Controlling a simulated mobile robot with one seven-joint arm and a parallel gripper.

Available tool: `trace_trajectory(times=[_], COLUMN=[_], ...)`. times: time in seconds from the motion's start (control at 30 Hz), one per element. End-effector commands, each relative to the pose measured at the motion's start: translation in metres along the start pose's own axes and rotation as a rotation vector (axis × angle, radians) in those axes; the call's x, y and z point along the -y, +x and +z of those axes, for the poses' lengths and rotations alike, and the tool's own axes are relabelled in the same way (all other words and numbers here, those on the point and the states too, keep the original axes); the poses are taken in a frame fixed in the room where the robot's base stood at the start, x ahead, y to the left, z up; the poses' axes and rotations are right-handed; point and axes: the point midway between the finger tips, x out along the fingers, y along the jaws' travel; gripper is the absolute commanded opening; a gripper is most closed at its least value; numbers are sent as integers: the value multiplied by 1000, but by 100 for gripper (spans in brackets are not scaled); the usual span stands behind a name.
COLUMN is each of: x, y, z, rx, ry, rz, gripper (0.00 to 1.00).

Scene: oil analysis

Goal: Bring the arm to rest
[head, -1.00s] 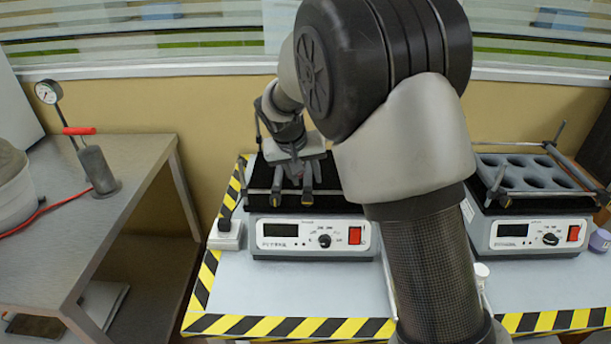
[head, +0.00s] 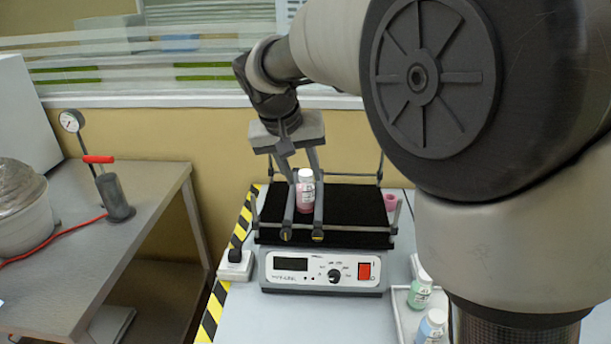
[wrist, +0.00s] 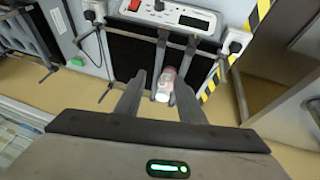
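My gripper (head: 303,180) is above the left shaker in the head view. Its fingers are spread on either side of a small white-capped bottle with pink contents (head: 305,192). The bottle stands upright on the shaker's black platform (head: 350,203). In the wrist view the bottle (wrist: 165,84) lies between the spread fingers of my gripper (wrist: 160,95), with a visible gap on its left side. Contact on its right side is hard to tell. My upper arm covers the right part of the head view.
Rods and a front bar frame the platform close to my fingers. A pink cap-like item (head: 390,202) sits at its right. Green (head: 420,290) and blue (head: 432,325) bottles stand in a tray (head: 402,312) at front right. A metal table (head: 95,245) is at left.

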Motion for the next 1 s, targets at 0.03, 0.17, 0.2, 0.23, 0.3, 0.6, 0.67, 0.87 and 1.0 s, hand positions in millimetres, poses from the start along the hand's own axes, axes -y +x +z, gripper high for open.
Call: trace_trajectory(times=[0.03, 0.17, 0.2, 0.23, 0.3, 0.6, 0.67, 0.87, 1.0], x=[0, 0, 0, 0, -2, -102, -125, -165, -176], y=[-1, 0, 0, 0, -1, -46, -56, -74, -76], z=[0, 0, 0, 0, 1, 63, 89, 163, 200], rx=[0, 0, 0, 0, 0, 11, 5, -32, -58], ry=[0, 0, 0, 0, 2, 52, 60, 72, 80], rz=[0, 0, 0, 0, -2, -89, -113, -160, -172], gripper=[36, 36, 36, 36, 36, 36, 36, 36, 36])
